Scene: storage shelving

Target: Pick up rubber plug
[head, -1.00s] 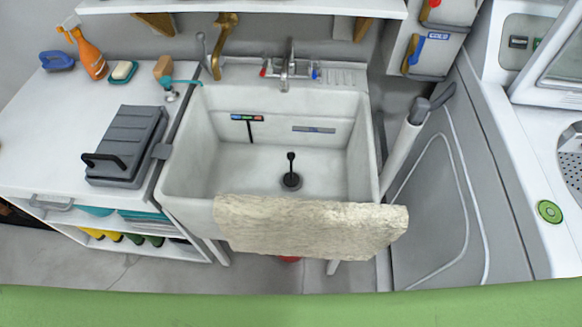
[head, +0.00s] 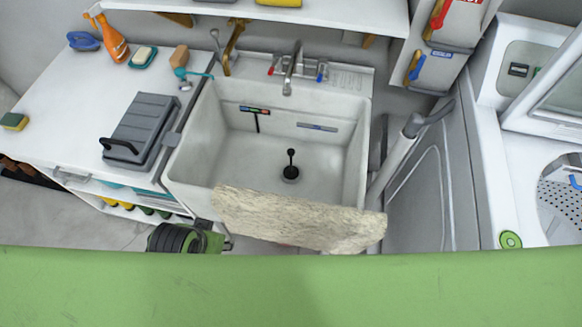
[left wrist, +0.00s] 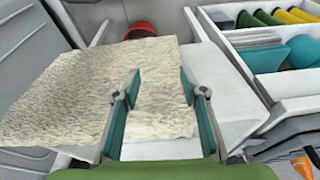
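The black rubber plug (head: 290,173) sits on the floor of the white sink (head: 190,145), with its thin handle standing upright. It does not show in the left wrist view. A beige cloth (head: 300,220) hangs over the sink's front edge. My left arm shows as a dark ridged part at the lower left of the head view, in front of the sink. In the left wrist view my left gripper (left wrist: 158,95) is open, its two teal fingers apart, with the cloth (left wrist: 70,95) beyond them. Nothing is held between them. My right gripper is not in view.
A faucet (head: 292,68) stands at the sink's back. A grey case (head: 142,130) and a spray bottle (head: 113,42) are on the left counter. A grey-handled white pole (head: 400,150) leans at the sink's right. A red bucket (left wrist: 141,30) is below.

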